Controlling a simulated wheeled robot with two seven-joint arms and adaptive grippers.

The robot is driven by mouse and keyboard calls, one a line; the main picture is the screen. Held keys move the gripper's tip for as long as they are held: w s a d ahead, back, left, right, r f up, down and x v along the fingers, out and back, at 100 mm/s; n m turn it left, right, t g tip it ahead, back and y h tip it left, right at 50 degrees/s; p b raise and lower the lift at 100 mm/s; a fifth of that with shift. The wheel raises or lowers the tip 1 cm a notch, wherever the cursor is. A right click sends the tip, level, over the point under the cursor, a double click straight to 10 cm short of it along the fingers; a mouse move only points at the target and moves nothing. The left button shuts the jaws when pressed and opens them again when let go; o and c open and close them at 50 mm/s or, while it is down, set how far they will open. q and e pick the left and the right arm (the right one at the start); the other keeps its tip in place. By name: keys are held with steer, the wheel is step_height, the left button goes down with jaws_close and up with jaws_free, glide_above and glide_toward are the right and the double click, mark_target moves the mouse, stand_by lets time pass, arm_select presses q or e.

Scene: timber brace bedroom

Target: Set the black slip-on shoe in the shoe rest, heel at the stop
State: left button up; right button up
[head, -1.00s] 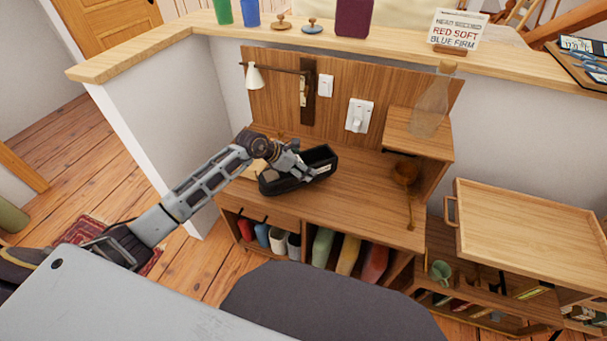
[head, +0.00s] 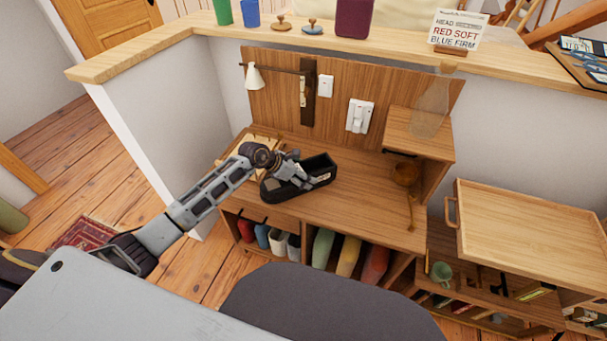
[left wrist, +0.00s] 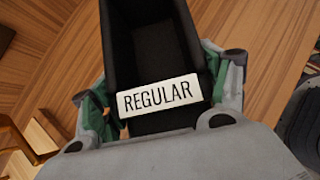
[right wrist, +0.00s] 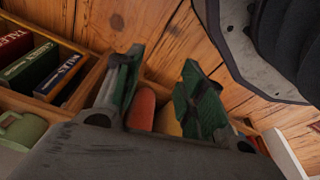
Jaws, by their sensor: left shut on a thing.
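The black slip-on shoe (head: 319,180) looks like a long, open black trough with a white label reading REGULAR. My left gripper (head: 293,172) is shut on it at its left end, over the wooden desk (head: 345,215). In the left wrist view the fingers clasp both sides of the shoe (left wrist: 155,45) beside the label. I cannot tell whether the shoe touches the desk. A pale wooden piece (head: 250,145), possibly the shoe rest, lies behind and left of the shoe, partly hidden by my arm. My right gripper (right wrist: 160,85) is open and empty, seen only in the right wrist view.
A wooden ladle-like cup (head: 404,174) lies on the desk's right side, near a raised shelf with a clear bottle (head: 431,105). A small lamp (head: 254,77) hangs from the back panel. The desk is clear between shoe and ladle. A wooden tray (head: 530,235) stands right.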

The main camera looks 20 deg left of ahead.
arm_select(q)
steer(key=o, duration=1)
steer(key=shift+f, duration=0.1)
steer(key=o, duration=0.5)
steer(key=shift+c, duration=0.2)
arm_select(e)
steer(key=shift+w+r, duration=0.1)
steer(key=shift+w, duration=0.05)
arm_select(q)
steer(key=shift+r, duration=0.2)
